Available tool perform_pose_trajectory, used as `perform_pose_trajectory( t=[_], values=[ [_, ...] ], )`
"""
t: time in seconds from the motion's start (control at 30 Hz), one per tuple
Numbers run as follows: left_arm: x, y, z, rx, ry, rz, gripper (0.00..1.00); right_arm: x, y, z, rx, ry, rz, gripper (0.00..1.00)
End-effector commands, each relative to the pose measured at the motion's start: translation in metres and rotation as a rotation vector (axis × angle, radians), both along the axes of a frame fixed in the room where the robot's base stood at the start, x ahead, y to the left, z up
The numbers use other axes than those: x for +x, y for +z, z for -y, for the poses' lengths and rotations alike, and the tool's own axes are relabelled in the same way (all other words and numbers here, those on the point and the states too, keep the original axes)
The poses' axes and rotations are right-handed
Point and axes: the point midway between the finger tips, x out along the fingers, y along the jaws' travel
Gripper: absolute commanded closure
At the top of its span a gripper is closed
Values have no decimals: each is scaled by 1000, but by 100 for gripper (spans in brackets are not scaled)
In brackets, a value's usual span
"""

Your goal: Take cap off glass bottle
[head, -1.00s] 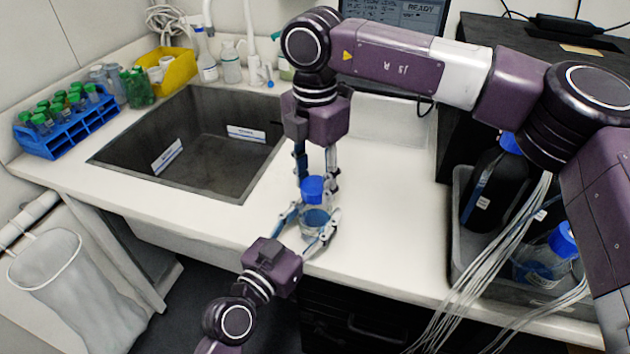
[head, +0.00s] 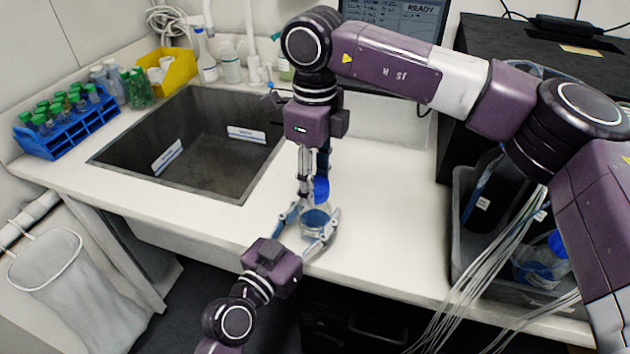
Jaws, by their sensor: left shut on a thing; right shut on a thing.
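The glass bottle (head: 316,217) is upright near the counter's front edge, with blue at its body. My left gripper (head: 308,226) comes in from the lower left and is shut on the bottle, a finger on each side. My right gripper (head: 313,183) points down from above and is shut on the blue cap (head: 322,189). A finger covers part of the cap. The cap is directly above the bottle's mouth; I cannot tell whether it still touches the neck.
A sink (head: 200,145) lies to the left. A grey tray (head: 462,215) with blue-capped bottles is at right, with loose cables in front. The white counter (head: 385,190) right of the bottle is clear.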

Motion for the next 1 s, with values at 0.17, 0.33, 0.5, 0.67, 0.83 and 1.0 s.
perform_pose_trajectory(
  t=[0.17,0.33,0.5,0.67,0.83,1.0],
  values=[
    [0,2,0,-2,0,3,100,2,0,1,-1,323,6,91],
    [0,2,0,-2,0,3,100,3,1,1,-1,641,7,91],
    [0,2,0,-2,-1,3,100,3,1,1,-2,960,7,91],
    [-1,2,0,-2,-1,3,100,3,1,1,-3,1259,5,91],
    [-1,2,1,-1,-1,3,100,3,1,1,-2,1578,5,91],
    [-1,2,1,-1,-2,3,100,3,2,1,-3,1882,5,91]
  ],
)
